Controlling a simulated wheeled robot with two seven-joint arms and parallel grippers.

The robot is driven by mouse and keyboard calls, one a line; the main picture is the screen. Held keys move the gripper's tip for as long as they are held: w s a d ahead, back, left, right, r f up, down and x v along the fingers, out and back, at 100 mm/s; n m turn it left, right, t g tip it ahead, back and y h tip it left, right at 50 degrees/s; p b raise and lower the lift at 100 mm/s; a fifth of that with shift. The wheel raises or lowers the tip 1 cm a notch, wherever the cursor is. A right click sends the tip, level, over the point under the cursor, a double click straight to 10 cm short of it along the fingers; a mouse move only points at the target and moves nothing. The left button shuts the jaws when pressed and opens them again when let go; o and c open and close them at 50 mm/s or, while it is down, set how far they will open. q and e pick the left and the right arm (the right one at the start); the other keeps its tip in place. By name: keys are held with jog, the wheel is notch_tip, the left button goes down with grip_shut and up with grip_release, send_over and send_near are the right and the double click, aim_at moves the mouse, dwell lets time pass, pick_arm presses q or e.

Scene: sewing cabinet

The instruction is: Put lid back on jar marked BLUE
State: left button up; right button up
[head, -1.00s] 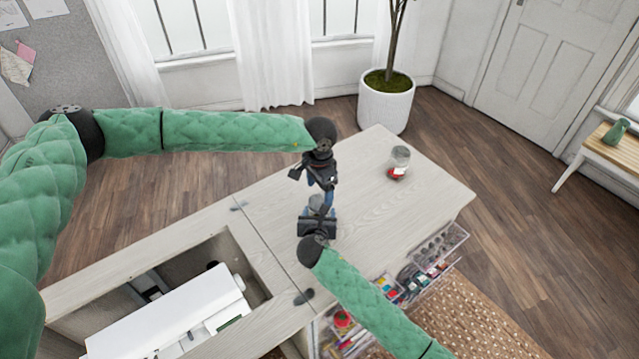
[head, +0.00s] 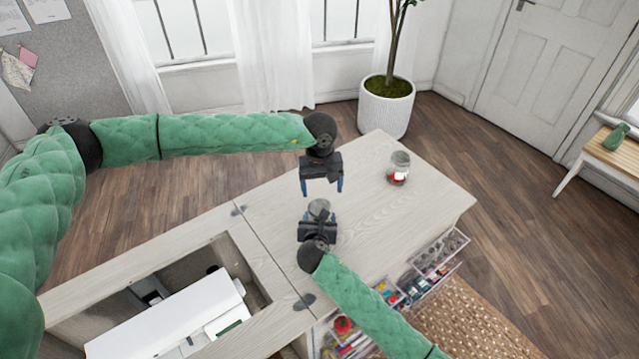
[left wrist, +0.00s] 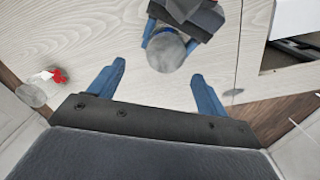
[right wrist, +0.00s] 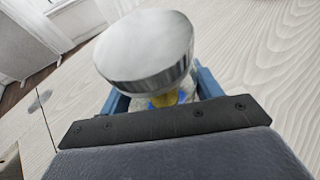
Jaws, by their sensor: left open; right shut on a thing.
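My right gripper (head: 319,218) is shut on a clear glass jar (right wrist: 167,99) with blue and yellow contents and holds it at the cabinet top. A silver lid (right wrist: 145,50) sits on the jar's mouth; I cannot tell whether it is fully seated. The lid also shows in the left wrist view (left wrist: 166,52). No marking is readable on the jar. My left gripper (head: 321,188) is open and empty just behind the held jar, its blue fingers spread. A second jar (head: 398,168) with red contents stands to the right on the cabinet top.
The wooden cabinet top (head: 430,190) is mostly clear around the jars. At the left, a white sewing machine (head: 165,315) lies in an open recess. Clear drawers (head: 440,255) with sewing supplies stick out at the front right. A potted tree (head: 386,105) stands behind the cabinet.

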pick_arm(q)
jog(key=n, duration=0.5)
jog(key=shift+r+n, duration=0.25)
jog(key=shift+n, duration=0.15)
jog(key=n, duration=0.5)
jog(key=shift+r, duration=0.2)
jog(key=n, duration=0.4)
jog(key=shift+r+n, duration=0.1)
jog(key=shift+n, duration=0.2)
jog(key=n, duration=0.5)
jog(key=shift+a+n, duration=0.1)
jog(key=shift+n, duration=0.2)
jog(key=n, duration=0.5)
jog(key=shift+a, duration=0.1)
jog(key=n, duration=1.1)
jog(key=shift+a+n, duration=0.15)
jog(key=shift+n, duration=0.15)
jog(key=n, duration=0.4)
